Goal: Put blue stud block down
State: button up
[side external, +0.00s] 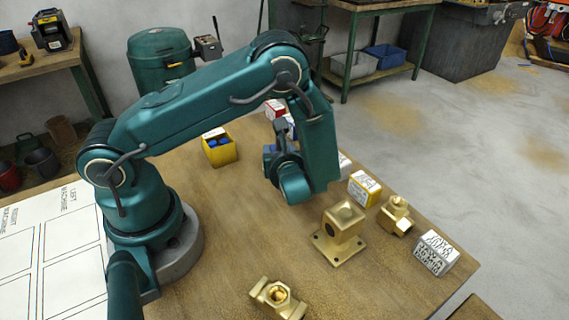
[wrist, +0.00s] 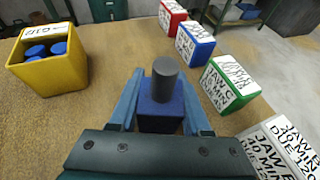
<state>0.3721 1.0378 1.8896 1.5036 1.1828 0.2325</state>
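The blue stud block (wrist: 160,108) is dark blue with a grey cylindrical stud standing up from its top. In the wrist view it sits between the two fingers of my gripper (wrist: 160,95), which lie close along its left and right sides and appear closed on it. A bit of blue shows there, and the arm hides most of the block. I cannot tell whether the block's underside touches the table.
A yellow bin (side external: 220,154) with blue cylinders stands left of my gripper. Labelled red (wrist: 172,17), blue (wrist: 195,43), green (wrist: 230,85) and white (wrist: 285,150) boxes line the right side. Brass parts (side external: 340,228) stand nearer the front. Bare table lies between bin and boxes.

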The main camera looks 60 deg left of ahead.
jog(key=o, duration=0.4)
jog(key=shift+c, duration=0.2)
